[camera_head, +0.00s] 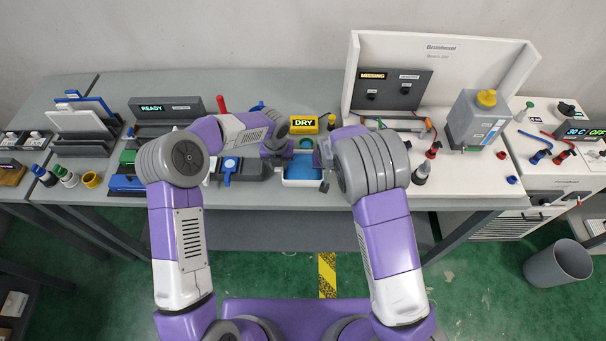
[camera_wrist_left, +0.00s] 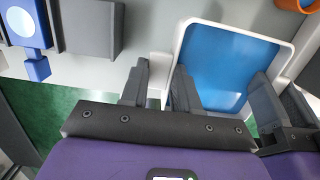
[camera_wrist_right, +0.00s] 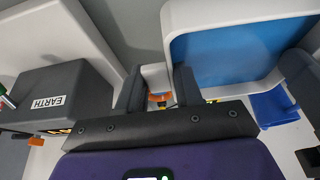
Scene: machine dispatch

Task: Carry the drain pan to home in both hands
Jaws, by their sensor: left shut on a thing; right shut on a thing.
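The drain pan (camera_head: 303,172) is a white-rimmed tray with a blue inside, at the table's front edge in the middle of the head view. It also shows in the left wrist view (camera_wrist_left: 225,58) and the right wrist view (camera_wrist_right: 232,48). My left gripper (camera_head: 281,150) is shut on the pan at its left side; its fingers show in the left wrist view (camera_wrist_left: 158,85). My right gripper (camera_head: 324,158) is shut on the pan at its right side, with a pale piece between its fingers in the right wrist view (camera_wrist_right: 157,85). The fingers partly hide the grips. I see no label reading home.
A yellow DRY display (camera_head: 303,124) stands behind the pan. A grey block with a blue knob (camera_head: 236,170) lies to the left. A dark bottle (camera_head: 421,173) and a grey canister (camera_head: 477,120) stand to the right. A bin (camera_head: 557,263) stands on the floor at right.

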